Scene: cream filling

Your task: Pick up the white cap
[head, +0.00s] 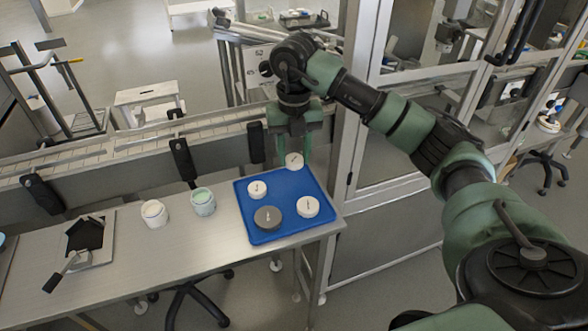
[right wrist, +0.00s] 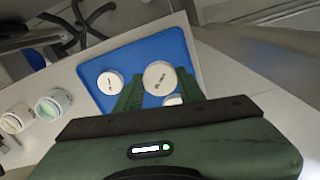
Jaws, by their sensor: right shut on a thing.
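My right gripper (head: 293,150) points down at the far edge of the blue tray (head: 243,226) and is shut on a white cap (head: 294,161). In the right wrist view the same white cap (right wrist: 160,76) sits between the two green fingers of the gripper (right wrist: 158,88). I cannot tell how far it is above the tray. My left gripper is not in view.
Left of the tray on the steel table (head: 130,260) stand a white cup with pale cream (head: 153,213) and a cup with green cream (head: 203,202). A black-and-steel tool (head: 72,262) lies further left. A conveyor (head: 100,165) runs behind the table; a framed glass cabinet (head: 385,160) stands right.

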